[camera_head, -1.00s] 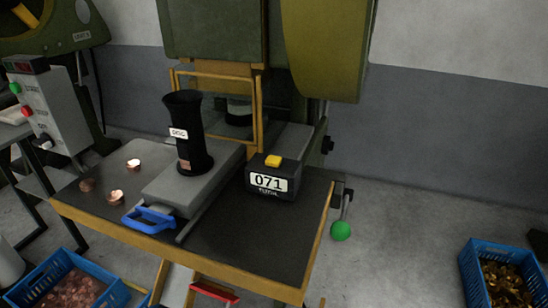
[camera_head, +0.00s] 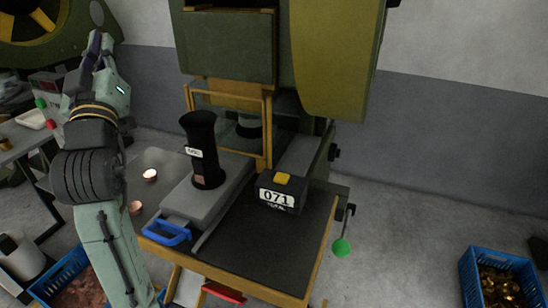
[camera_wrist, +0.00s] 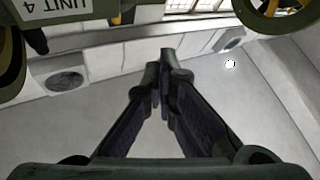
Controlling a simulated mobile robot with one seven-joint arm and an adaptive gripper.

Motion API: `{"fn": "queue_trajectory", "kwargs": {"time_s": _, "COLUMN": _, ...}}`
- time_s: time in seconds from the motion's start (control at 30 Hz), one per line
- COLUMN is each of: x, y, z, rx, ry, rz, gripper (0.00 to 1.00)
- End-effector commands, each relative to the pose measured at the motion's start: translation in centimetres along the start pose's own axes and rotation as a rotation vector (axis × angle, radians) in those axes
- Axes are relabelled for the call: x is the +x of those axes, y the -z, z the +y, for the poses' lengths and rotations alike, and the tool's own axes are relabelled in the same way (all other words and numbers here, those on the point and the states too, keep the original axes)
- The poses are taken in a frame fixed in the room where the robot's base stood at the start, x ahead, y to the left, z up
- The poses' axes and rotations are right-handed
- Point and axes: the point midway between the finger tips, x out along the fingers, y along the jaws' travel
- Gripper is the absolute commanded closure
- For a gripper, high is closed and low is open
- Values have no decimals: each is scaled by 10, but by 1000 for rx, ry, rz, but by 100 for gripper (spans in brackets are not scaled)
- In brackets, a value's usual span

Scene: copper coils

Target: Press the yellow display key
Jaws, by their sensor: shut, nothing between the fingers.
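The yellow key (camera_head: 283,178) sits on top of a dark display box (camera_head: 282,209) that reads 071, on the right part of the press table (camera_head: 262,248).
A black cylinder (camera_head: 200,145) stands on a grey slide with a blue handle (camera_head: 167,233), left of the display. A blue crate (camera_head: 497,280) stands on the floor.

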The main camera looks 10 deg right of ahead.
Motion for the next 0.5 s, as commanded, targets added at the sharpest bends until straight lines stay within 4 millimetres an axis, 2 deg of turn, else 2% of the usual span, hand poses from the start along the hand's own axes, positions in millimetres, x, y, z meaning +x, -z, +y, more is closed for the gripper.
{"fn": "queue_trajectory", "kwargs": {"time_s": 0.03, "x": 16, "y": -20, "z": 22, "rx": -44, "ry": -39, "rz": -94, "gripper": 100}}
{"fn": "queue_trajectory", "kwargs": {"time_s": 0.1, "x": 28, "y": -55, "z": 51, "rx": -102, "ry": -89, "rz": -231, "gripper": 100}}
{"fn": "queue_trajectory", "kwargs": {"time_s": 0.23, "x": 35, "y": -122, "z": 105, "rx": -190, "ry": -165, "rz": -502, "gripper": 100}}
{"fn": "queue_trajectory", "kwargs": {"time_s": 0.37, "x": 20, "y": -187, "z": 158, "rx": -248, "ry": -220, "rz": -801, "gripper": 100}}
{"fn": "queue_trajectory", "kwargs": {"time_s": 0.4, "x": 11, "y": -205, "z": 172, "rx": -259, "ry": -233, "rz": -894, "gripper": 100}}
{"fn": "queue_trajectory", "kwargs": {"time_s": 0.5, "x": -16, "y": -244, "z": 201, "rx": -269, "ry": -247, "rz": -1114, "gripper": 100}}
